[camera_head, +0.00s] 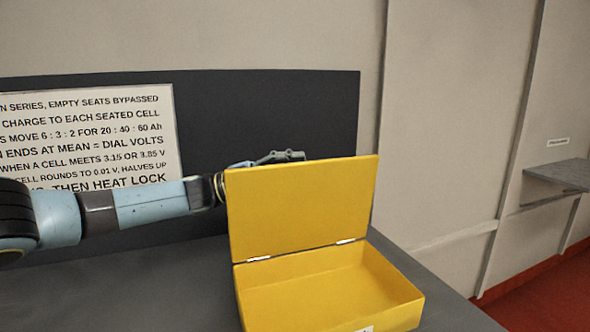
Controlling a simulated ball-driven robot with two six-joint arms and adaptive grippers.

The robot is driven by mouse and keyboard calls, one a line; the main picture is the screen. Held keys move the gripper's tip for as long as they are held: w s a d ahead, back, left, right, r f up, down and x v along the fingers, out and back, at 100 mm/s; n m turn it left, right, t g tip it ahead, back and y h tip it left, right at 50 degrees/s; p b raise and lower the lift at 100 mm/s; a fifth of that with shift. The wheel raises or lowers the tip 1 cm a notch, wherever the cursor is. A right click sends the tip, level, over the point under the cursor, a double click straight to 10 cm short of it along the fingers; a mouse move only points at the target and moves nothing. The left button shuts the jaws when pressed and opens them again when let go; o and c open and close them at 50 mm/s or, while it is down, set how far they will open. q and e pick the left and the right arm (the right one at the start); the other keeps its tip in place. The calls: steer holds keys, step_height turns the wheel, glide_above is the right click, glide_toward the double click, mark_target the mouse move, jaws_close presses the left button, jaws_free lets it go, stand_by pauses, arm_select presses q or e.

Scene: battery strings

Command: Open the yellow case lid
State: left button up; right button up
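The yellow case (395,300) sits on the dark grey table with its open side up, and its inside looks empty where it shows. Its yellow lid (302,207) stands raised, roughly upright, on two small hinges at the back edge. My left arm comes in from the left behind the case. My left gripper (290,156) is partly hidden behind the lid, with only its upper part showing above the lid's top edge. I cannot tell whether it touches the lid or is open or shut. My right gripper is not in view.
A dark panel (270,110) stands behind the table, with a white sign of printed text (90,130) on it. The grey table top (120,290) left of the case is clear. A small grey shelf (560,174) is on the wall at far right, above a red floor (540,290).

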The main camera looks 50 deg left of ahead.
arm_select(q)
steer(key=v, duration=1.2)
